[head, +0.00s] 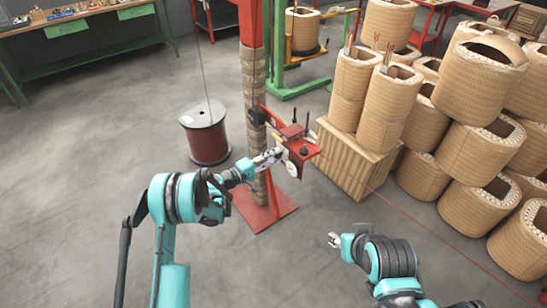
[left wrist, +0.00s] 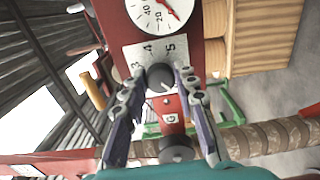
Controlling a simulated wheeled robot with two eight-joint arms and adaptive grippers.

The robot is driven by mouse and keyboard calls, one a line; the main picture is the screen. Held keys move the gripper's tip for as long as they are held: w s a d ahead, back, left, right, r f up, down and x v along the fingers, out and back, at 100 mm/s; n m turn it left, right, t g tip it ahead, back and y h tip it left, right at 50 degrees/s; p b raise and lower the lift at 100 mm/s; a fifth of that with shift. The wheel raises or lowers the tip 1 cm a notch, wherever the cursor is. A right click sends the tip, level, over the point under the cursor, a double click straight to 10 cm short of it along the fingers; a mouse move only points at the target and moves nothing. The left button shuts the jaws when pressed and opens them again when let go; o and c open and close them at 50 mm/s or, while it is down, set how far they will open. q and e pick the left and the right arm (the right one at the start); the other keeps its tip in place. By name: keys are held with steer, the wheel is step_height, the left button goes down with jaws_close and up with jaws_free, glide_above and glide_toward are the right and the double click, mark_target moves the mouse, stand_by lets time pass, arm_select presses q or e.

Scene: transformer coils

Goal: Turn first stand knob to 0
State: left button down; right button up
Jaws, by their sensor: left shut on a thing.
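The first stand (head: 257,120) is a red post on a red base plate, with a red instrument panel on its side. In the left wrist view, a dark round knob (left wrist: 160,77) sits on the panel below a pale scale plate (left wrist: 155,52) marked 3, 4, 5. My left gripper (head: 275,156) reaches the panel from the left. In the left wrist view its fingertips (left wrist: 160,80) are shut on the knob's two sides. The knob's exact setting is hard to read. My right gripper (head: 334,240) hangs away from the stand, too small to read.
A white dial gauge (left wrist: 160,12) with a red needle sits above the scale. A second dark knob (left wrist: 176,148) shows nearer my wrist. A dark red wire spool (head: 207,135) stands left of the post. Wound coils (head: 478,78) are stacked at right. Floor in front is clear.

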stand_by(0.4)
arm_select(q)
steer(key=c, duration=1.2)
jaws_free()
steer(key=shift+a, duration=0.1)
steer(key=v, duration=1.2)
